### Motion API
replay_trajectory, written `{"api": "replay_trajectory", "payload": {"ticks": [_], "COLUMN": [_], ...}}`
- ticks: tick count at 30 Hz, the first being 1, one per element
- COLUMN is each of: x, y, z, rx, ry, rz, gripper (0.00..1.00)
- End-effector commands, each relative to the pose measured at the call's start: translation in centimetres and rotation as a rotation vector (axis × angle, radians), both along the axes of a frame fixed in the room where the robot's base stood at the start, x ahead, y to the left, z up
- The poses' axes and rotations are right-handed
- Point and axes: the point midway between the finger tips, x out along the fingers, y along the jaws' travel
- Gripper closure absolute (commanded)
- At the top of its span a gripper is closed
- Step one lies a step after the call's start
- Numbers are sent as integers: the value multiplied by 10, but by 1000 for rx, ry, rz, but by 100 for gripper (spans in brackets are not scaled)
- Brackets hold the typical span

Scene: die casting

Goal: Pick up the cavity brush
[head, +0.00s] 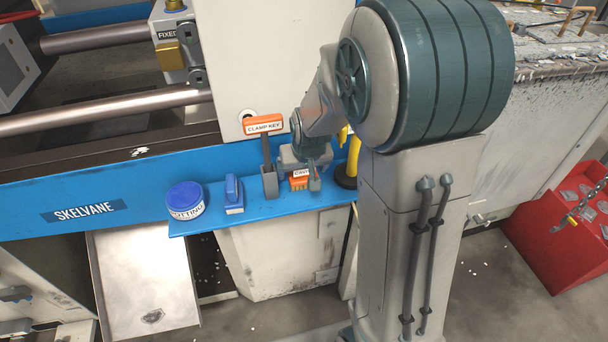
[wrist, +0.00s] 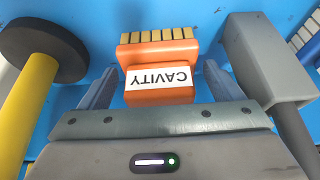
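The cavity brush (head: 299,183) is a small orange block on the blue shelf, partly hidden by my gripper in the head view. In the wrist view the cavity brush (wrist: 160,97) shows a white CAVITY label, upside down there, and a row of tan bristles at its far end. My gripper (wrist: 160,72) is open, with one finger on each side of the orange block and a visible gap on both sides. In the head view my gripper (head: 303,174) is low over the shelf at the brush.
A grey holder (wrist: 262,62) with the clamp key (head: 265,125) stands close on one side. A yellow-handled tool (wrist: 28,105) with a black disc stands on the other. A blue brush (head: 234,195) and a blue-lidded tub (head: 186,201) sit farther left on the shelf (head: 290,208).

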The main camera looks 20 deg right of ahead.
Motion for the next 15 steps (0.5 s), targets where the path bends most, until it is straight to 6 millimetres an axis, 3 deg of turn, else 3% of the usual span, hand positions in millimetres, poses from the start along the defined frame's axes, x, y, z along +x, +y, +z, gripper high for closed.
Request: {"api": "replay_trajectory", "payload": {"ticks": [1, 4, 15], "x": [0, 0, 0], "y": [0, 0, 0], "z": [0, 0, 3], "rx": [0, 0, 0], "ry": [0, 0, -2], "rz": [0, 0, 0], "gripper": [29, 56, 57]}}
